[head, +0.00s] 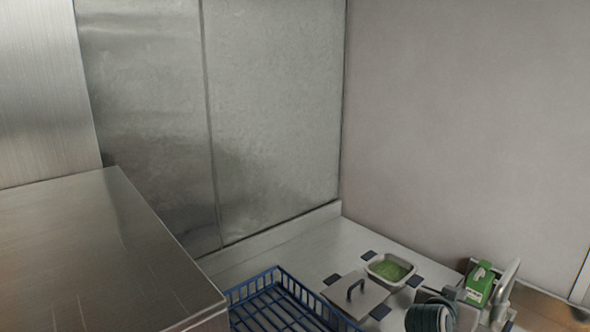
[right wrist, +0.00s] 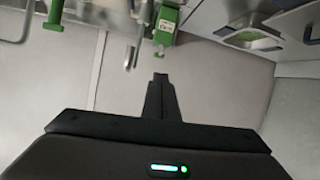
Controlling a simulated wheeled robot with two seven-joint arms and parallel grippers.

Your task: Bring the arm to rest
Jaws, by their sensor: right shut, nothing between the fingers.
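My right gripper shows in the right wrist view with its dark fingers (right wrist: 160,80) together, shut and empty. They point toward a green object (right wrist: 166,24), which looks apart from them. My left gripper is not in view.
A grey counter (head: 315,251) holds a tub of green contents (head: 390,268), a grey lid with a handle (head: 355,298) and a blue crate (head: 278,290). A steel block (head: 95,250) rises at left.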

